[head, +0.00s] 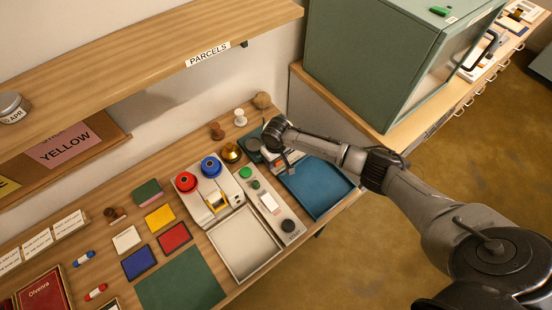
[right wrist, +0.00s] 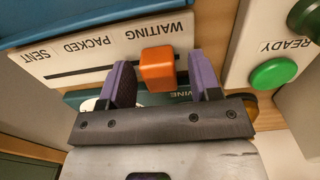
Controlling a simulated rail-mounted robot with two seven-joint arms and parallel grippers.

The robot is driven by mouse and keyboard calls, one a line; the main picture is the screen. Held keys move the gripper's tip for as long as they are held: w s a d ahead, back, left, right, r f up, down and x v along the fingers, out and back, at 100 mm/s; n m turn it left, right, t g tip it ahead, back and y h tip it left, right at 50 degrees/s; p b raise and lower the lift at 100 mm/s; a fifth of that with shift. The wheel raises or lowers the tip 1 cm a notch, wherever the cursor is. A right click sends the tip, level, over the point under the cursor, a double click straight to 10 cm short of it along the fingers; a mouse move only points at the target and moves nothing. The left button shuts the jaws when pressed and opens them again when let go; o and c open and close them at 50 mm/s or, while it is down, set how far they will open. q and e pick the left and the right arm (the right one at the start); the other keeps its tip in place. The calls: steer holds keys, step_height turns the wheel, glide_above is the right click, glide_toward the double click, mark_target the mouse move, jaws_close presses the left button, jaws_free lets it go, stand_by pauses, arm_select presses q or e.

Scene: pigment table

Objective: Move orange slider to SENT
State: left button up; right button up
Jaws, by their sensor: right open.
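The orange slider (right wrist: 158,68) is a blocky knob on a dark slot in a white label board (right wrist: 75,62). The board reads WAITING, PACKED and SENT, upside down in the right wrist view. The slider stands at WAITING, with SENT at the far left end of that view. My right gripper (right wrist: 163,82) is open, its two purple fingers on either side of the slider, with visible gaps. In the head view my right gripper (head: 280,154) is over the board's area and hides most of it; I cannot make out the slider there. My left gripper is not in view.
A blue tray (head: 318,187) lies just right of my right gripper. A green button (right wrist: 273,74) marked READY sits beside the board. A green cabinet (head: 345,60) stands behind my right arm.

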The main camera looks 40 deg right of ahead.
jaws_close()
stand_by(0.6)
